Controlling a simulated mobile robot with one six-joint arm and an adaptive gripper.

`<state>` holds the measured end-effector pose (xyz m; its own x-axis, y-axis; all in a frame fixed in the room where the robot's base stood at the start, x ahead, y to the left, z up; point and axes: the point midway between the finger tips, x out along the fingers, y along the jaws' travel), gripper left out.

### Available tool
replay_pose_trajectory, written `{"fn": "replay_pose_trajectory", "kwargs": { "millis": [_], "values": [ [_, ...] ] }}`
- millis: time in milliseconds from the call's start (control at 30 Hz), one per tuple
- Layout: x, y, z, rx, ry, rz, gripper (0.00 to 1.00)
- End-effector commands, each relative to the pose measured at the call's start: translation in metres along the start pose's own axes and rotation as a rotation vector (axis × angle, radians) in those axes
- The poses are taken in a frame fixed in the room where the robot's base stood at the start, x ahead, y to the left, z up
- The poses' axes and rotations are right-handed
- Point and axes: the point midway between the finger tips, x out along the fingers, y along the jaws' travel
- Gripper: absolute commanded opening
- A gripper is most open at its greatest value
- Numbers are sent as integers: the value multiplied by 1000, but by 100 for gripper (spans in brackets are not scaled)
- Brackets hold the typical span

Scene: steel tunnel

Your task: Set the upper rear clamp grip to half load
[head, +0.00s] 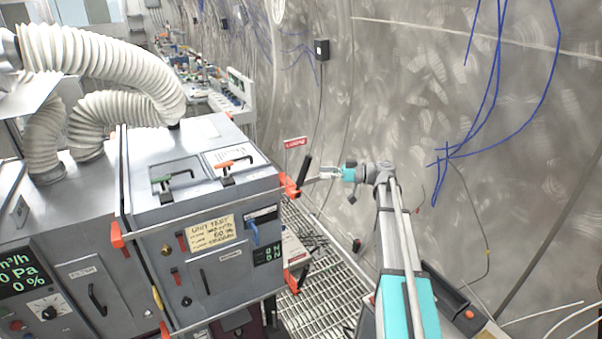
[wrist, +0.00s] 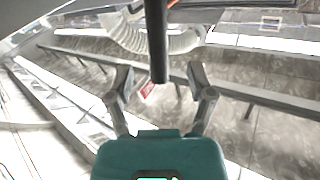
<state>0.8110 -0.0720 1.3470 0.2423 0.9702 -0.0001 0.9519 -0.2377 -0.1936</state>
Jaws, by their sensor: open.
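The upper rear clamp (head: 289,187) is orange and sits at the top right corner of the grey unit. Its black grip (head: 304,168) stands up, tilted slightly right. My gripper (head: 318,174) reaches in from the right, its fingers pointing at the grip. In the wrist view the fingers of my gripper (wrist: 160,82) are spread apart and hold nothing. The black grip (wrist: 157,42) hangs down from the top of that view, its end between the fingertips with gaps on both sides. I cannot tell whether it touches either finger.
The grey unit (head: 205,285) carries other orange clamps, one at its upper left corner (head: 117,236) and one lower right (head: 293,283). A green handle (head: 172,178) and an orange handle (head: 233,164) are on top. A red tag (head: 295,142) is behind the grip. The curved wall stands close at right.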

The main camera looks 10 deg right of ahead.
Motion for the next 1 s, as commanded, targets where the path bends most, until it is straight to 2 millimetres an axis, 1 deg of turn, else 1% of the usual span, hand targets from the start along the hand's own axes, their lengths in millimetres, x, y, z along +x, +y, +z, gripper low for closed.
{"fn": "replay_pose_trajectory", "kwargs": {
  "millis": [33,200,400,600,900,933,1000],
  "values": [
    [9,-1,0,0,0,-2,69],
    [34,0,0,0,0,-1,69],
    [56,0,0,0,0,0,69],
    [65,0,0,0,0,0,69],
    [66,0,0,0,0,1,69],
    [66,0,0,0,0,1,68],
    [66,0,0,0,0,1,55]
  ]
}}
